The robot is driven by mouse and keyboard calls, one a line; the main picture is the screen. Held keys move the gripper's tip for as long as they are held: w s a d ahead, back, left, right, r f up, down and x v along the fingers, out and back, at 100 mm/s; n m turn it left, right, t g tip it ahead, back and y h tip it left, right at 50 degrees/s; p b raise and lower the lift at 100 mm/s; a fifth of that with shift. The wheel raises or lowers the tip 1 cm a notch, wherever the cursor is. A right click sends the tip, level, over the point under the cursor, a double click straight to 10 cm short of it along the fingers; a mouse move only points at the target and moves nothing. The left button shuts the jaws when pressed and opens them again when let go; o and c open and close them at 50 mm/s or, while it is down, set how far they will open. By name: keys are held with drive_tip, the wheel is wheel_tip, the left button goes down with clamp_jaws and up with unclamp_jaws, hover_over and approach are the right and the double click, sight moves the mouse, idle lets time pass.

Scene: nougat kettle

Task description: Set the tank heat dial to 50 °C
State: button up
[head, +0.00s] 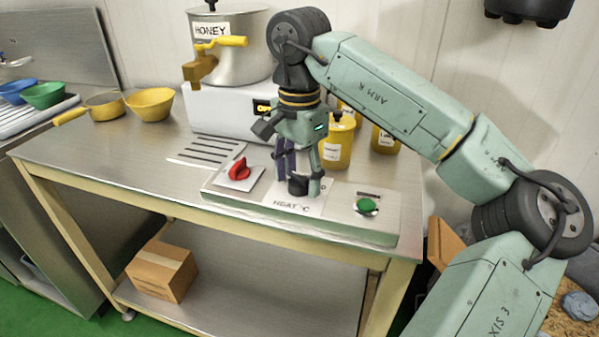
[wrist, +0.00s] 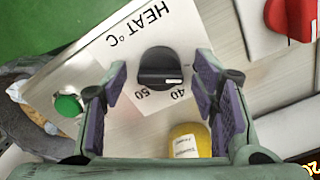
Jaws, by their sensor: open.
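The heat dial (head: 297,187) is a black knob on a white plate marked "HEAT °C" on the control panel. In the wrist view the dial (wrist: 160,66) is near the centre, with 50 and 40 readable upside down below it. A short pale mark shows on its lower side, but I cannot tell exactly which value it points to. My gripper (head: 299,177) is open, pointing down over the dial. In the wrist view its fingers (wrist: 161,78) stand on both sides of the dial, with gaps showing. The rest of the scale is hidden.
A red switch (head: 239,170) is left of the dial and a green button (head: 366,206) right of it. The honey tank (head: 228,62) stands at the back left. The table's front left is clear.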

drive_tip(key=shift+c, duration=0.3)
drive_tip(key=c, duration=1.1)
drive_tip(key=shift+m, duration=0.4)
drive_tip(key=m+b, duration=0.1)
drive_tip(key=m, duration=0.3)
drive_tip(key=m+b, duration=0.1)
drive_tip(key=m, duration=0.4)
drive_tip(key=m+b, duration=0.1)
drive_tip(key=m, duration=0.6)
drive_tip(key=shift+m, duration=0.3)
drive_tip(key=m+b, duration=0.1)
drive_tip(key=m, duration=0.5)
drive_tip(key=shift+m, duration=0.4)
